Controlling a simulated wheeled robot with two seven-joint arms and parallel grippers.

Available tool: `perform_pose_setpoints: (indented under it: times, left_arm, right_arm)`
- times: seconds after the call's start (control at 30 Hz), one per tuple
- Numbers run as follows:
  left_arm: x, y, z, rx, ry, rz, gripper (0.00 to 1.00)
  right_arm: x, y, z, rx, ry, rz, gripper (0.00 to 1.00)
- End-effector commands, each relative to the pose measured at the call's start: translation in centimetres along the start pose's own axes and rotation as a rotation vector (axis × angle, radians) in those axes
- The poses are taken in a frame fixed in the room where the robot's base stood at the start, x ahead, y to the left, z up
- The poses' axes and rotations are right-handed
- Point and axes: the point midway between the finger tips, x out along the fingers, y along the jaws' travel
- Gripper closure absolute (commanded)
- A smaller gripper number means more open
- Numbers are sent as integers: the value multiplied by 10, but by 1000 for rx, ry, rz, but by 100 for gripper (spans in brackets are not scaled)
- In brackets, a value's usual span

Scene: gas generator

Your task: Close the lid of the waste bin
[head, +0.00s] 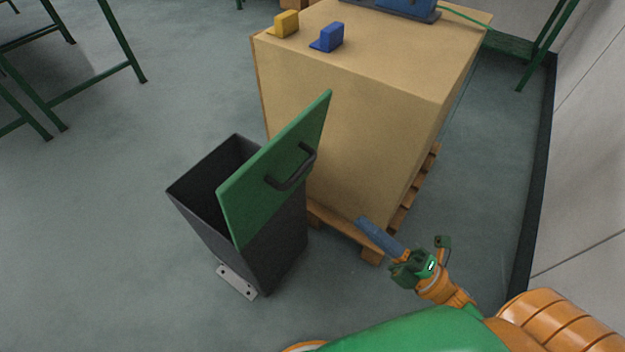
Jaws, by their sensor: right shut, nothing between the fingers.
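The waste bin (275,240) is a dark grey, open-topped box left of the middle in the head view. Its green lid (265,185) stands raised and tilted on the bin's right side, so the dark inside shows. A black handle (292,170) sits on the lid's right-hand face. My right gripper (365,224) comes in from the lower right, with its blue fingers shut and empty. It is right of the bin and lower than the handle in the picture, apart from the lid. My left gripper is not in view.
A large cardboard box (350,110) stands on a wooden pallet (340,222) behind the bin. A yellow block (287,24) and a blue block (331,37) lie on it. A wall (585,150) bounds the right. Bare floor (110,230) lies left of the bin.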

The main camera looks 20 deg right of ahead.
Motion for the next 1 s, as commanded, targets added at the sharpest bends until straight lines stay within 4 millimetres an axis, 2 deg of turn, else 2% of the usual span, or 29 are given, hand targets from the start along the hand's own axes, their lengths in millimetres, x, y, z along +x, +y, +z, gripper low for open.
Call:
perform_pose_setpoints:
  times: [0.3, 0.5, 0.7, 1.0]
  left_arm:
    - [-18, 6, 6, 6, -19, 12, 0]
    - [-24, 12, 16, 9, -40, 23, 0]
    - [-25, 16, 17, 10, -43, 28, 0]
    - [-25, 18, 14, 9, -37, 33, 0]
  right_arm:
    - [71, 4, 1, 3, -3, 5, 100]
    - [107, 2, 1, 4, -4, 3, 100]
    - [124, 1, 1, 5, -5, 0, 100]
    - [125, 0, 1, 6, -5, -1, 100]
